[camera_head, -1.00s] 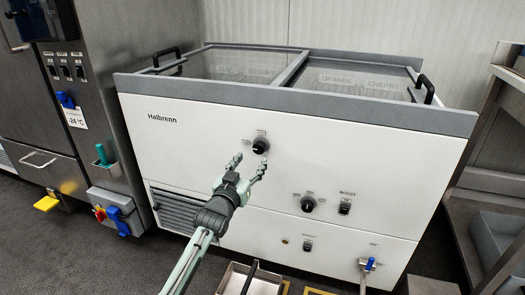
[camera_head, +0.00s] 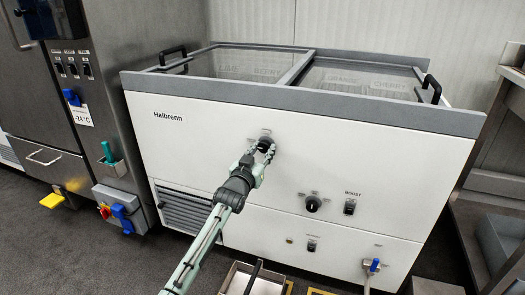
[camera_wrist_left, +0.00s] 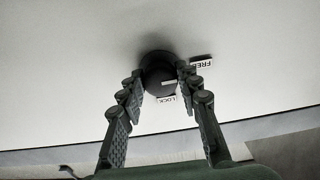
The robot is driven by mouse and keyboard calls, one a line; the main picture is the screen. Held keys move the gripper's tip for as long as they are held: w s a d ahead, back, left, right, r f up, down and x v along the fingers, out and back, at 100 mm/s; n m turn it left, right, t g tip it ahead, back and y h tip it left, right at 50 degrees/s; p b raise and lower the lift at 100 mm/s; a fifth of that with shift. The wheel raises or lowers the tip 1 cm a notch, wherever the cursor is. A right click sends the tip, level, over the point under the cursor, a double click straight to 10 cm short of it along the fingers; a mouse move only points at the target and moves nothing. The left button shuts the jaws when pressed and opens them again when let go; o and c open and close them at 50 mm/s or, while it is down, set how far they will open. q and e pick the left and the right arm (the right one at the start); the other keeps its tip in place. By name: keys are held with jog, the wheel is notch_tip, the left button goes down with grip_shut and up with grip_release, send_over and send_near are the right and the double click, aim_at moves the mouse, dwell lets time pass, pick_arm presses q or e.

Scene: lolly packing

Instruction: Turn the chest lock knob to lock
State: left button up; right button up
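The black lock knob (camera_head: 265,145) is on the white front of the chest (camera_head: 190,135). In the left wrist view the knob (camera_wrist_left: 158,66) shows its white pointer line turned toward the FREE label (camera_wrist_left: 202,63). The LOCK label (camera_wrist_left: 167,99) sits beside the knob, a quarter turn away. My left gripper (camera_head: 261,153) has one finger on each side of the knob. In the wrist view its fingertips (camera_wrist_left: 160,76) look shut against the knob's edges, though contact is hard to see. My right gripper is not in view.
A second knob (camera_head: 313,203) and a BOOST switch (camera_head: 350,207) are lower right on the front. A blue-handled valve (camera_head: 374,265) is near the bottom right. A steel machine (camera_head: 130,85) stands at left, and a tray (camera_head: 235,278) lies low in front.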

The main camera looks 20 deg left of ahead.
pick_arm(q)
jog(key=c, duration=0.5)
